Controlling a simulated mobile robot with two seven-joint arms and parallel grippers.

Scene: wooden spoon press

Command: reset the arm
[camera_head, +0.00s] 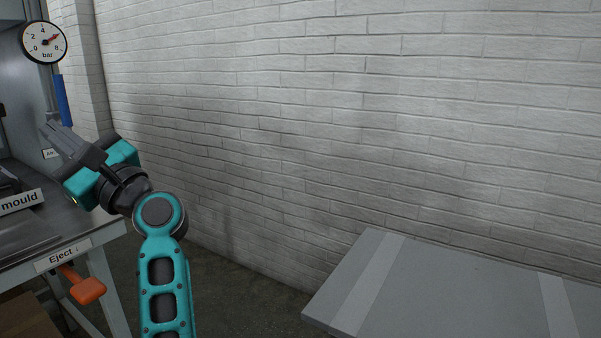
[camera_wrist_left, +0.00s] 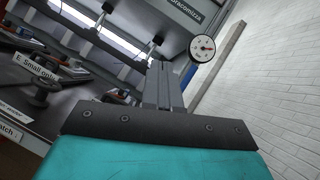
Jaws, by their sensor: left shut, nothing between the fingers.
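My left arm reaches up from the lower left of the head view. Its teal left gripper (camera_head: 56,132) is shut and empty, its grey fingers pressed together and pointing up and left, near the right edge of the press bench. In the left wrist view the shut fingers (camera_wrist_left: 164,90) point toward the press, with nothing between them. My right gripper is in neither view.
The press bench (camera_head: 60,243) stands at the left, with a pressure gauge (camera_head: 43,42), a "mould" label (camera_head: 20,201) and an orange Eject handle (camera_head: 88,290). A grey box or table (camera_head: 440,290) fills the lower right. A white brick wall (camera_head: 330,120) stands behind.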

